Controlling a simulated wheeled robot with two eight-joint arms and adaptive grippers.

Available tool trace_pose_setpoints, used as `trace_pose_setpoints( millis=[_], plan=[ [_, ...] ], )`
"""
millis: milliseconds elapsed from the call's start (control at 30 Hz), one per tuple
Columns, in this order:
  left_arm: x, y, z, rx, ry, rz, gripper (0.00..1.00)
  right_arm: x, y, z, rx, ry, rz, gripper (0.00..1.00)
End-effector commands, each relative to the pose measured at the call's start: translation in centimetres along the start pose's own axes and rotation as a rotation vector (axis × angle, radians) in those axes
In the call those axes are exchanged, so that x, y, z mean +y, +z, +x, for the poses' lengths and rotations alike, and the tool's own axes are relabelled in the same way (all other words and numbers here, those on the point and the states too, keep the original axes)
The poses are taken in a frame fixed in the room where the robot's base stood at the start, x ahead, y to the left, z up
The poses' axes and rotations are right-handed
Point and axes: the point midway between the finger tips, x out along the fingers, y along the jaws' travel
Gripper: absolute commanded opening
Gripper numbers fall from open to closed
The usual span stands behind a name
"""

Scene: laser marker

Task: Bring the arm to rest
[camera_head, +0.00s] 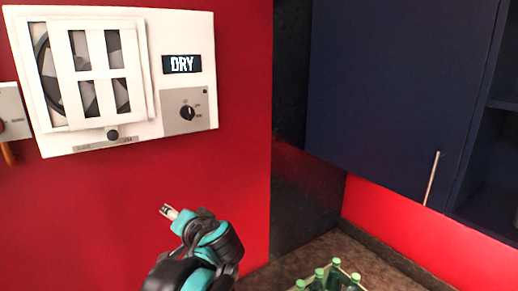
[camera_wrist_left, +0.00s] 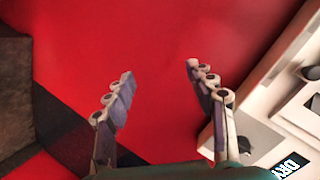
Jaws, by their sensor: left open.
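My left arm rises from the bottom of the head view, teal and black. Its left gripper (camera_head: 168,212) is in front of the red wall, below the white wall unit (camera_head: 152,100). In the left wrist view the left gripper (camera_wrist_left: 160,70) is open. Its two fingers stand apart with nothing between them, and the red wall (camera_wrist_left: 160,30) shows behind. My right gripper is not in view.
The white unit has a slatted window, a "DRY" display (camera_head: 182,64) and a black knob (camera_head: 187,112). A dark blue cabinet (camera_head: 400,90) hangs at right. Green bottles (camera_head: 333,277) in a crate stand on the brown counter (camera_head: 300,262). Bare wall surrounds the gripper.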

Motion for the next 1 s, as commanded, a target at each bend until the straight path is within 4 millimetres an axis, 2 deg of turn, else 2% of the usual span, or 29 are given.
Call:
trace_pose_setpoints(
  millis=[33,100,167,300,400,500,600,700,833,1000],
  plan=[
    [3.2,4.4,1.3,-0.035,0.043,-0.023,0.55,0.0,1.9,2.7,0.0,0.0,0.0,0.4],
    [6.4,9.1,2.0,-0.081,0.112,-0.058,0.55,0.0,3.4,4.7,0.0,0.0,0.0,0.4],
    [9.3,13.0,2.5,-0.118,0.172,-0.091,0.55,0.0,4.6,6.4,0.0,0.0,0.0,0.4],
    [16.7,21.7,3.2,-0.189,0.318,-0.178,0.55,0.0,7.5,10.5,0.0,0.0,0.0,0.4],
    [22.3,27.4,3.2,-0.226,0.424,-0.249,0.55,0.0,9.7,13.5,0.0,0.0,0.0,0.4],
    [27.6,32.3,3.1,-0.252,0.523,-0.322,0.55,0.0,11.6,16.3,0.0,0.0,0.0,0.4],
    [32.0,35.9,2.7,-0.264,0.606,-0.389,0.55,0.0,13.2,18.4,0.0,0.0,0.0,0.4],
    [35.0,38.0,2.4,-0.267,0.665,-0.439,0.55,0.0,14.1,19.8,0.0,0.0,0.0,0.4],
    [36.8,39.2,2.0,-0.266,0.706,-0.475,0.55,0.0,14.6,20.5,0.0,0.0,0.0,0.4],
    [37.0,39.2,1.8,-0.265,0.716,-0.483,0.55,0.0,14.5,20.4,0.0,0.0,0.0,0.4]
  ],
)
